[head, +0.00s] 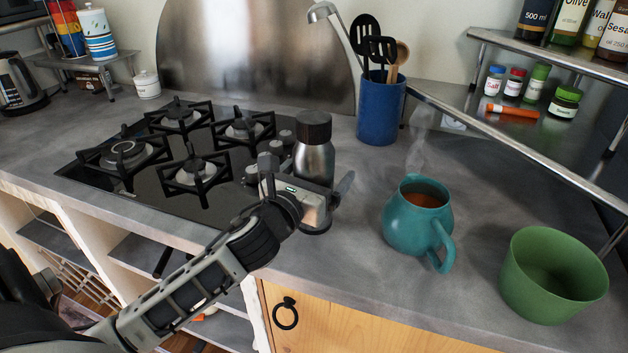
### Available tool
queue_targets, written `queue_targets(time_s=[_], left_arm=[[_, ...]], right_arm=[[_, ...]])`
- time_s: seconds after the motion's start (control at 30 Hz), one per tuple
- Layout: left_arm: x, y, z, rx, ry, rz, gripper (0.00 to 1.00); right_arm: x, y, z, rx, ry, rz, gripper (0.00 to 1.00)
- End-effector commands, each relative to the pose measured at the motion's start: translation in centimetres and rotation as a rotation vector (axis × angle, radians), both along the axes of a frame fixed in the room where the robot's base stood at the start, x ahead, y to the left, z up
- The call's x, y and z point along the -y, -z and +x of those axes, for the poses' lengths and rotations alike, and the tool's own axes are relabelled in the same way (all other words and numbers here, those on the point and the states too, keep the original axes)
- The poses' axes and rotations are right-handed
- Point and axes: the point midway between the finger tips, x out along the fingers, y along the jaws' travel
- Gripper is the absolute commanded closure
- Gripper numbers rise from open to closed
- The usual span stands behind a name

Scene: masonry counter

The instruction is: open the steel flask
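The steel flask (314,163) stands upright on the counter, right of the hob, with its black lid (314,126) on. My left gripper (307,172) is at the flask's lower body, on the near side. Its two fingers are spread, one on each side of the flask. A gap shows between the left finger and the steel, and contact on the right side cannot be made out. The gripper's body hides the lower front of the flask. My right gripper is not in view.
A teal jug (408,224) with brown liquid and rising steam stands to the right, beside a green bowl (533,296). A blue utensil pot (380,112) stands behind the flask. The black gas hob (150,182) lies left. A metal shelf (540,150) rises at right.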

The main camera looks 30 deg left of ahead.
Motion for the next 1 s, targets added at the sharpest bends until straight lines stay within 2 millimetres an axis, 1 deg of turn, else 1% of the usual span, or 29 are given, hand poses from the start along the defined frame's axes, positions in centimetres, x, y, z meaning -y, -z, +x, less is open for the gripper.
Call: queue_targets(time_s=[0.07, 0.23, 0.27, 0.3, 0.37, 0.4, 0.47, 0.5, 0.77, 0.87, 1.0], left_arm=[[0.0, 0.0, 0.4, 0.001, 0.0, 0.0, 0.1], [0.0, 0.0, 0.3, 0.0, 0.0, 0.0, 0.1], [0.0, 0.0, 0.3, 0.0, 0.0, 0.0, 0.13], [0.0, 0.0, 0.3, 0.0, 0.0, 0.0, 0.24], [0.0, 0.0, 0.3, 0.0, 0.0, 0.0, 0.4], [0.0, 0.0, 0.3, 0.0, 0.0, 0.0, 0.52], [0.0, 0.0, 0.3, 0.0, 0.0, 0.0, 0.68], [0.0, -0.2, 0.3, 0.005, 0.001, 0.001, 0.73], [0.0, -0.3, 0.3, 0.005, 0.001, 0.001, 0.73], [0.0, -0.7, 0.3, 0.004, 0.002, 0.001, 0.73], [0.1, -2.0, 0.4, 0.005, 0.004, 0.002, 0.73]], right_arm=[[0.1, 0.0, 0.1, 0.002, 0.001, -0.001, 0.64], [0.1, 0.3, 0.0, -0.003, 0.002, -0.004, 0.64], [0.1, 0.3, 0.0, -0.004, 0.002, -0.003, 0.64], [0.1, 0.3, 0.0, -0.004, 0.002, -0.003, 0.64], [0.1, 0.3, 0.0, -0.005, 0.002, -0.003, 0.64], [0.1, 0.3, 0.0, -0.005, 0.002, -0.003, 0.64], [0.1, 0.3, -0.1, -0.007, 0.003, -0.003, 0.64], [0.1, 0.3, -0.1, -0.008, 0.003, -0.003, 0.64], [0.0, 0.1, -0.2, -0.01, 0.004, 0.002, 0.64], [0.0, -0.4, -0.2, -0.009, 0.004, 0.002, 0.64], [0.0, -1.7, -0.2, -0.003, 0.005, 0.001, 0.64]])
